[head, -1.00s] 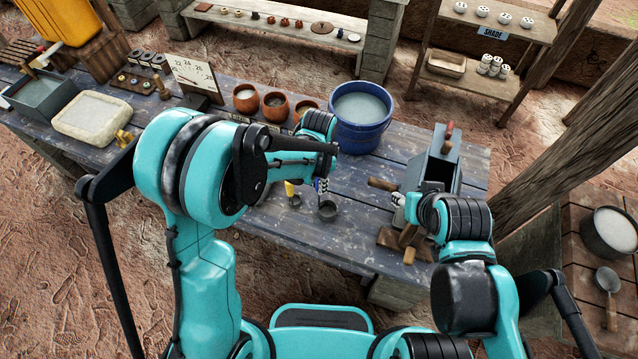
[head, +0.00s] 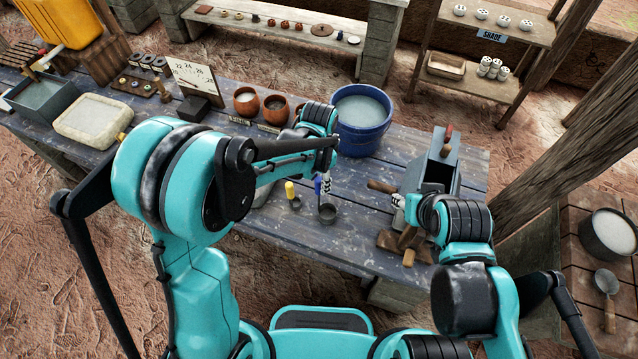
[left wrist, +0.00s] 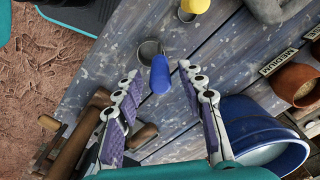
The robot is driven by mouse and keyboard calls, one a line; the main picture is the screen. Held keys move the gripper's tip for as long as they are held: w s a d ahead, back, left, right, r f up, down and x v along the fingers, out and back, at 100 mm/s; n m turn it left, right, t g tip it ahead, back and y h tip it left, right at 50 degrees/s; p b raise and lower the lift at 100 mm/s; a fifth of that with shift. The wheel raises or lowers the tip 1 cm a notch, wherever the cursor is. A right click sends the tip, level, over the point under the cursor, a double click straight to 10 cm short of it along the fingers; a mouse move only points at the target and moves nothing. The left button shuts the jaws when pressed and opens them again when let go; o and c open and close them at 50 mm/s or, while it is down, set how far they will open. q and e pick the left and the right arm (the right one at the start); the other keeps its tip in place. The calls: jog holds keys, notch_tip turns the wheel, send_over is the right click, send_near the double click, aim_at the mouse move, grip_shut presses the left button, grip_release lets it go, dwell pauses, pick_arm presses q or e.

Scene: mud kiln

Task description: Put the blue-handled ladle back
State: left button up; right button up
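The blue-handled ladle (head: 328,213) is at the front middle of the plank table, its blue handle (left wrist: 160,75) rising toward my left gripper. My left gripper (head: 325,183) is above it. In the left wrist view the gripper (left wrist: 158,76) is open, with the blue handle between the fingertips and a visible gap on both sides. The small metal cup (left wrist: 150,48) shows just beyond the handle. A yellow-handled ladle (head: 290,190) stands to its left. My right gripper (head: 398,204) is beside the grey metal box, mostly hidden by its own wrist; its fingers are unclear.
A blue bucket (head: 362,125) of pale liquid stands behind my left gripper. Terracotta pots (head: 246,100) and a number board (head: 194,82) stand at the back left. The grey metal box (head: 445,170) and wooden-handled tools (head: 408,240) are to the right. Bare planks lie in front of the bucket.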

pick_arm(q)
notch_tip(320, 180, up, 8)
jog(key=shift+s+r+p, duration=0.1)
jog(key=shift+r+p, duration=0.15)
jog(key=shift+p, duration=0.4)
jog(key=shift+a+r, duration=0.15)
jog(key=shift+r, duration=0.1)
jog(key=s+a+r+n+t, duration=0.3)
jog(key=s+a+n, duration=0.2)
jog(key=s+a, duration=0.1)
jog(key=s+a+r+n+t, duration=0.3)
jog(key=s+a+n+t, duration=0.1)
jog(key=s+a, duration=0.3)
jog(key=shift+a+r+n, duration=0.4)
jog(key=shift+a+n, duration=0.45)
jog(key=shift+n, duration=0.05)
